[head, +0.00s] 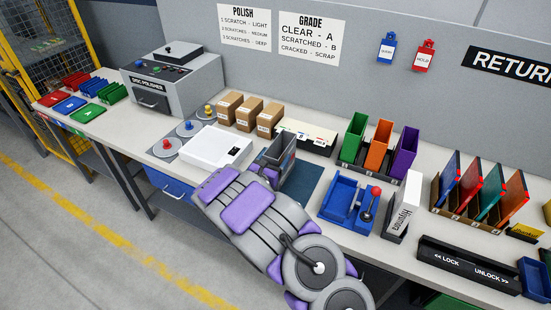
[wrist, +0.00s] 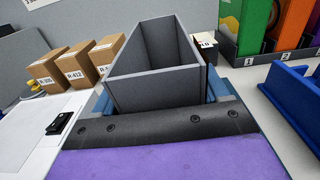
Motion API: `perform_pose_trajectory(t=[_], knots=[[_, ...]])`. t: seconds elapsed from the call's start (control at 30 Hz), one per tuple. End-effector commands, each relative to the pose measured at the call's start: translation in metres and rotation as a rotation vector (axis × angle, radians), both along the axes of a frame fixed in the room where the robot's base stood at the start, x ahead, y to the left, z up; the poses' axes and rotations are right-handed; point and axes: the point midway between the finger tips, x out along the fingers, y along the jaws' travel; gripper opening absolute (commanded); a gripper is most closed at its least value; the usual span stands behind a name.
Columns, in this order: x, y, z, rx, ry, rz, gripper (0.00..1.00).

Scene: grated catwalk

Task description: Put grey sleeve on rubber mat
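The grey sleeve (head: 281,152), an open-topped upright box, is at the middle of the bench in the head view. It fills the middle of the wrist view (wrist: 155,85), its near wall against the dark front edge of my gripper. The dark teal rubber mat (head: 304,186) lies flat on the bench, beside and partly behind the sleeve. My gripper (head: 268,174) is at the sleeve's near lower side, and its purple and black body shows in the wrist view (wrist: 155,130). The fingertips and the sleeve's base are hidden, so I cannot tell the grip or whether the sleeve touches the mat.
A white device (head: 215,147) is left of my gripper, with cardboard boxes (head: 249,112) behind. Green, orange and purple sleeves (head: 377,146) stand in a rack at the back. A blue tray (head: 345,202) with a red-knobbed lever and a white box (head: 408,196) are to the right.

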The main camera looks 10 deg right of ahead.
Motion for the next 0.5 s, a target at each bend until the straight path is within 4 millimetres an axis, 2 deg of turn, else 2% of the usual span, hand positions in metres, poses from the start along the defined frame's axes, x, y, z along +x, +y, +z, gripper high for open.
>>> perform_pose_trajectory(t=[0.03,0.17,0.5], knots=[[0.0000,-0.0004,0.0001,0.000,0.000,0.000,0.79],[0.0000,-0.0024,0.0002,0.001,0.000,0.000,0.91],[-0.0024,0.0020,0.0016,0.000,0.001,0.001,0.92]])
